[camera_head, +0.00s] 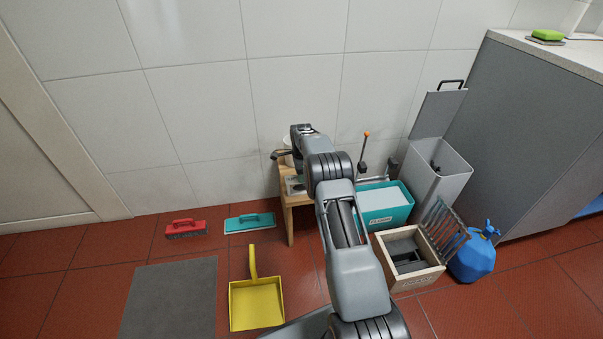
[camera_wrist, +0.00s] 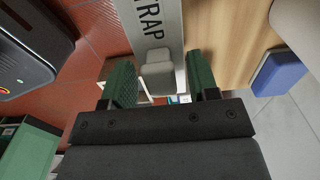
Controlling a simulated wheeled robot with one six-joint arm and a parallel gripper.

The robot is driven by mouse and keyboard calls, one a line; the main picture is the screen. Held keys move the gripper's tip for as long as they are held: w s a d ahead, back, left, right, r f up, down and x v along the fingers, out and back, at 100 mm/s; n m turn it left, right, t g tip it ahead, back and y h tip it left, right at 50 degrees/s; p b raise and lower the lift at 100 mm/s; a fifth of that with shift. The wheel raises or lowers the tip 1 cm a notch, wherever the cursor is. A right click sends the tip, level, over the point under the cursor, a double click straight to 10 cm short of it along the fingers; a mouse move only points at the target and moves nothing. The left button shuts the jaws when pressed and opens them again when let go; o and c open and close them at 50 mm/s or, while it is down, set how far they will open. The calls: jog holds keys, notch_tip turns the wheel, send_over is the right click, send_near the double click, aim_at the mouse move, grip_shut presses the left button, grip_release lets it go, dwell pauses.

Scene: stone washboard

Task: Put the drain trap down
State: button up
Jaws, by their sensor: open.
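My gripper (camera_wrist: 159,62) is open, its two green-padded fingers apart. A pale grey blocky piece (camera_wrist: 158,76), which looks like the drain trap, stands between the fingers with a gap on both sides. Just beyond it in the wrist view is a light grey strip (camera_wrist: 166,18) lettered "TRAP". The strip lies along the edge of a wooden top (camera_wrist: 225,35). In the head view this is the small wooden stool (camera_head: 287,202) by the wall, with my arm above it. My arm hides much of the stool top, and the trap cannot be made out there.
A blue block (camera_wrist: 281,73) lies on the wood at right in the wrist view. Right of the stool stand a teal box (camera_head: 385,215), a wooden crate (camera_head: 415,278), a blue container (camera_head: 472,260) and an open grey bin (camera_head: 440,178). A yellow dustpan (camera_head: 256,305) lies on the floor.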

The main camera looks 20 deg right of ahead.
jog(key=s+a+r+n+p, duration=0.2)
jog(key=r, duration=0.8)
jog(key=s+a+r+n+p, duration=0.2)
jog(key=r+p, duration=0.1)
jog(key=r, duration=0.8)
jog(key=s+a+r+n+t, duration=0.1)
jog(key=s+a+r+n, duration=0.15)
jog(key=s, duration=0.35)
jog(key=s+a+r+n+t, duration=0.1)
jog(key=s+a+r+n, duration=0.1)
jog(key=s+r+n, duration=0.25)
jog(key=s+a+f+n, duration=0.1)
jog(key=s+n, duration=0.3)
jog(key=s, duration=0.6)
jog(key=s+a+f+n, duration=0.2)
jog(key=s+n, duration=0.3)
jog(key=s, duration=0.6)
jog(key=shift+s+a+f+t, duration=0.15)
jog(key=shift+s+a+t, duration=0.2)
jog(key=shift+a, duration=0.55)
jog(key=shift+w, duration=0.1)
